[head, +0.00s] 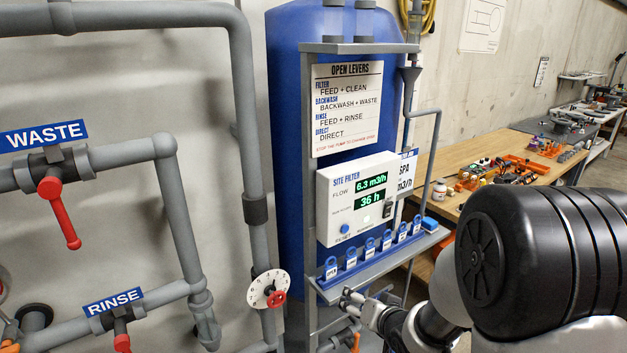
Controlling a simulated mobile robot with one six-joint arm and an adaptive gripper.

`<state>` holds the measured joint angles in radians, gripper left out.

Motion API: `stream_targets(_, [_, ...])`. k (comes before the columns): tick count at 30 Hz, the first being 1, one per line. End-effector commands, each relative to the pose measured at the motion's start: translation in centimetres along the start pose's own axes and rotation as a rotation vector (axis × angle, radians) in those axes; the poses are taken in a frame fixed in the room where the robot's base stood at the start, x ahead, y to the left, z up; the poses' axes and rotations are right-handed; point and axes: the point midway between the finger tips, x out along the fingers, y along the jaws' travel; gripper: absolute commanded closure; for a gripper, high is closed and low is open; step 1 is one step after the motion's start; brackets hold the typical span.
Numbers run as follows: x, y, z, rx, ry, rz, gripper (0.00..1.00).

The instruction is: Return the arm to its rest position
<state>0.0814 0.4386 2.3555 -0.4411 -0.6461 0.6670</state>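My arm reaches in from the lower right, and its large black joint covers part of the right side of the head view. My gripper (352,301) is at the lower middle, just below the small shelf of the filter stand. It is small in the picture, and I cannot tell whether its fingers are open or shut. I see nothing clearly held in it. The blue filter tank (288,140) stands behind the stand.
The shelf (375,268) with blue tags is close above my gripper. A control box (358,198) reads 6.3 m3/h and 36 h. A dial (269,289), grey pipes (245,120) and a red WASTE lever (60,212) are left. A cluttered workbench (480,150) stands behind my arm.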

Motion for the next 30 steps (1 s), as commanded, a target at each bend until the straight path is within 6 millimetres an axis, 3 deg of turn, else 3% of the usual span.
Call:
stream_targets(1, [-1.9,-0.1,-1.5,-0.037,0.001,0.043,0.29])
stream_targets(4, [-5.7,0.3,-2.9,-0.097,-0.034,0.138,0.29])
stream_targets(10, [-14.4,0.5,-3.2,-0.177,-0.136,0.279,0.29])
stream_targets(14, [-20.4,0.1,-1.7,-0.209,-0.226,0.328,0.29])
stream_targets(18, [-26.5,-0.7,1.3,-0.239,-0.333,0.337,0.29])
stream_targets(21, [-30.0,-1.3,3.6,-0.26,-0.403,0.323,0.29])
stream_targets(25, [-33.0,-1.9,6.0,-0.28,-0.47,0.3,0.29])
stream_targets(30, [-34.4,-2.1,7.3,-0.292,-0.505,0.285,0.29])
